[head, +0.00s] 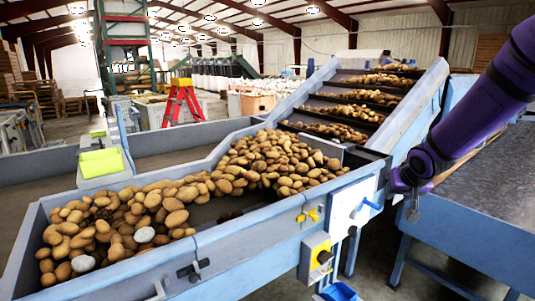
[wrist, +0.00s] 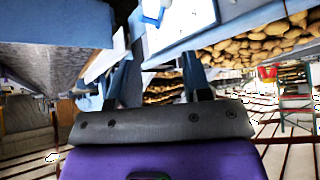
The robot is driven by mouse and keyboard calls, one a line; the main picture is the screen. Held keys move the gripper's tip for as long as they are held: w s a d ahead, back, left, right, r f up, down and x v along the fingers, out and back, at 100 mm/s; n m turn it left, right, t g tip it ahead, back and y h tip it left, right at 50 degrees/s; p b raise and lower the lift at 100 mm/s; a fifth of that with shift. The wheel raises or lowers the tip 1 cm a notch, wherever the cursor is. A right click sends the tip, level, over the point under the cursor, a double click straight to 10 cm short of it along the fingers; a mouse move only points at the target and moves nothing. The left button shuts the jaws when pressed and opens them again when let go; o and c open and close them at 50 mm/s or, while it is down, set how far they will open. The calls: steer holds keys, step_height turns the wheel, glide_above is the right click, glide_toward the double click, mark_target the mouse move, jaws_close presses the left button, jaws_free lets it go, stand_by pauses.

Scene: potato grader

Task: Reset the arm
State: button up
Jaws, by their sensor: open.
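My purple arm comes in from the upper right of the head view. My gripper (head: 413,210) hangs from it, pointing down, beside the right side of the grader (head: 215,240) and left of a metal-topped table (head: 485,200). The potatoes (head: 275,160) lie heaped in the grader's trough.
An inclined conveyor (head: 420,100) carries potatoes behind the trough. A red stepladder (head: 183,103) stands behind.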

steer(key=s+a+r, duration=0.2)
steer(key=s+r, duration=0.3)
steer(key=s, duration=0.6)
steer(key=s+a+r+n+g, duration=0.1)
steer(key=s+r, duration=0.4)
steer(key=s, duration=0.6)
steer(key=s+a+r+g, duration=0.1)
steer(key=s+a+r, duration=0.2)
steer(key=s, duration=0.9)
step_height(320, 180, up, 3)
steer(key=shift+f+y, duration=0.15)
steer(key=shift+y, duration=0.15)
